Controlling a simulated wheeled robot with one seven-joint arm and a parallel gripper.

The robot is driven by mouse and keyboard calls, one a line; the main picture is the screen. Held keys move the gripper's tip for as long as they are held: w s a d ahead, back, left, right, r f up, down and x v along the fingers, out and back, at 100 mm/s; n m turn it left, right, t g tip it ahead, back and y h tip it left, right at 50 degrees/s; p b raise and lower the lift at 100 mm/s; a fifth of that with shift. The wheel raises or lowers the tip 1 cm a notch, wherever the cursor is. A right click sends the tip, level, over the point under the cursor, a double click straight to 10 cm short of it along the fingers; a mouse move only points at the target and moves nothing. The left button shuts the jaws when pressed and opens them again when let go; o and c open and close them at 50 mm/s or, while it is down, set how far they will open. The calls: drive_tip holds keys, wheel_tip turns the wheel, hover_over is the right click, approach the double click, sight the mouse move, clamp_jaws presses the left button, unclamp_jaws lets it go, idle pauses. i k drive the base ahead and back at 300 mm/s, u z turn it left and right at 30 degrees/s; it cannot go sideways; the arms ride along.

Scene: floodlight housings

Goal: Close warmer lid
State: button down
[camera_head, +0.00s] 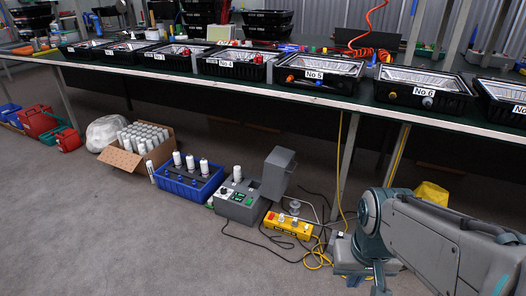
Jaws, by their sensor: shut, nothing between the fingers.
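The warmer (238,203) is a grey box on the floor with a small green display and dark buttons on its front. Its grey lid (278,172) stands raised at the box's right side, open. My gripper (380,290) points down at the bottom edge of the picture, right of the warmer and well apart from it. Only a small dark part of it shows; it is shut and holds nothing visible.
A yellow control box (289,225) with cables stands right of the warmer. A blue crate (187,184) with white bottles is at its left, then a cardboard box (126,158) of bottles. A long table (200,80) with floodlight housings runs behind. The front floor is clear.

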sight(277, 170)
drive_tip(key=u, duration=0.45)
drive_tip(key=i, duration=1.25)
drive_tip(key=z, duration=0.5)
